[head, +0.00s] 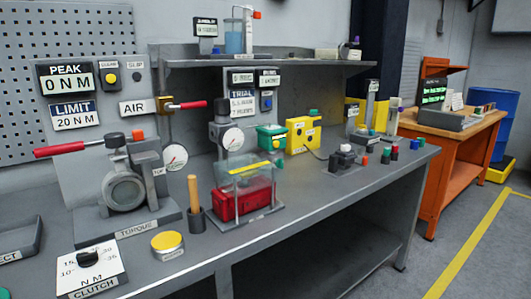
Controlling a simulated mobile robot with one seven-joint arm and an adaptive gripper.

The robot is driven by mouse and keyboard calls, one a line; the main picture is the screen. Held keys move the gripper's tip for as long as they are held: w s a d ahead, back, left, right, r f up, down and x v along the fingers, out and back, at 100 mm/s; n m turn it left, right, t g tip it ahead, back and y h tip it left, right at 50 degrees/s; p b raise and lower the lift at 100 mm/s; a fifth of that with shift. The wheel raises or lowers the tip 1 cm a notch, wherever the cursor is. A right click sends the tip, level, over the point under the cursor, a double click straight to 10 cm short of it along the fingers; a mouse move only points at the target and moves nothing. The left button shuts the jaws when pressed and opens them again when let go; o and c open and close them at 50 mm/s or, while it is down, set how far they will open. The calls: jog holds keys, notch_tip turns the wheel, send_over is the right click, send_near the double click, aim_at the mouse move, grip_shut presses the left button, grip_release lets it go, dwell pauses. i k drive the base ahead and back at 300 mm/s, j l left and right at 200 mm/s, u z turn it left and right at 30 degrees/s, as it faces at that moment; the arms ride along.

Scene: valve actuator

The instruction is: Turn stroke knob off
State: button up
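I cannot pick out a knob with a readable "stroke" label. At the front left, a black knob (89,257) sits on a white dial plate (72,272) labelled "CLUTCH". My gripper is not in view.
The grey bench (330,205) carries a torque fixture (125,190) with a red-handled lever (70,149), a red block (242,200) in a clear guard, and a wooden-handled tool (193,190). A shelf (290,63) overhangs the back. An orange bench (465,135) stands right, beyond open floor.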

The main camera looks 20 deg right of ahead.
aim_at(280, 164)
jog(key=z, duration=0.4)
jog(key=i+z, duration=0.15)
jog(key=z, duration=0.65)
jog(key=i+z, duration=0.15)
jog(key=z, duration=0.3)
jog(key=i+j, duration=0.35)
jog(key=i, duration=0.25)
